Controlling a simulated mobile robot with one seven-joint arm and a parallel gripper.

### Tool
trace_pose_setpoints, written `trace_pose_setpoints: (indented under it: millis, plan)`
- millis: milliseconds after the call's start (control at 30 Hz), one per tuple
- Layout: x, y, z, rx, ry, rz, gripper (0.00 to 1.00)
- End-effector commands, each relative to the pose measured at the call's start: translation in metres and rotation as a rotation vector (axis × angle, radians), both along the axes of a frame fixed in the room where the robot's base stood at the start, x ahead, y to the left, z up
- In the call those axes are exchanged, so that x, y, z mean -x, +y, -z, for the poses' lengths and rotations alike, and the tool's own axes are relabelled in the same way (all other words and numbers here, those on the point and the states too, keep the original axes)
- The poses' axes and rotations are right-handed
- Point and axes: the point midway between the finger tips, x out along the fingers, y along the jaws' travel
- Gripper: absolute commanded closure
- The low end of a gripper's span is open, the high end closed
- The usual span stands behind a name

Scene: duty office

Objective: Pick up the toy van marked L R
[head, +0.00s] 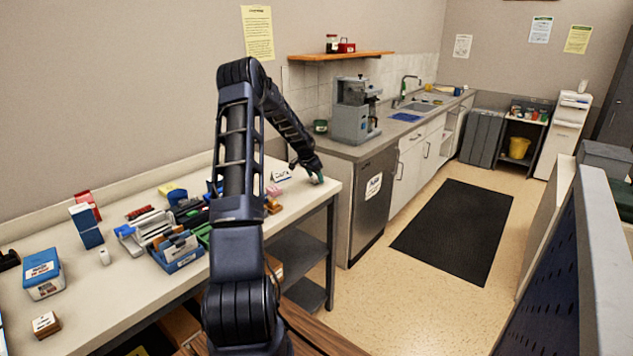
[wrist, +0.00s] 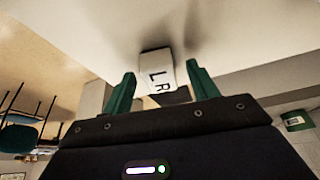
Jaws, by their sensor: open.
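The toy van (wrist: 156,62) shows in the wrist view as a small white block with the dark letters L R on it and a dark part at its lower end. It sits on the pale bench top. My gripper (wrist: 161,70) is open, with one green finger on each side of the van; I cannot tell whether either finger touches it. In the head view my gripper (head: 317,178) is low over the far right end of the bench, and I cannot make out the van there.
The bench (head: 130,277) ends just right of my gripper. A small white sign (head: 281,177) and a pink item (head: 273,191) stand close on its left. A blue tray (head: 183,262) and several boxes crowd the bench further left. The counter with the coffee machine (head: 353,110) lies beyond.

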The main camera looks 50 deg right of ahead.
Motion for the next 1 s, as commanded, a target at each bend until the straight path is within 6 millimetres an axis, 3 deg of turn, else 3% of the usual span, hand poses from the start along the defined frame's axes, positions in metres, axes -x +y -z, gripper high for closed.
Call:
trace_pose_setpoints:
  millis: [267,533,833,1000]
  plan:
    - [0.000,-0.003,0.007,0.001,-0.001,0.001,0.41]
    - [0.000,-0.003,0.006,0.001,-0.001,0.000,0.89]
    - [0.000,-0.003,0.004,0.001,-0.001,0.000,0.89]
    - [0.000,-0.003,-0.012,0.002,-0.002,0.000,0.89]
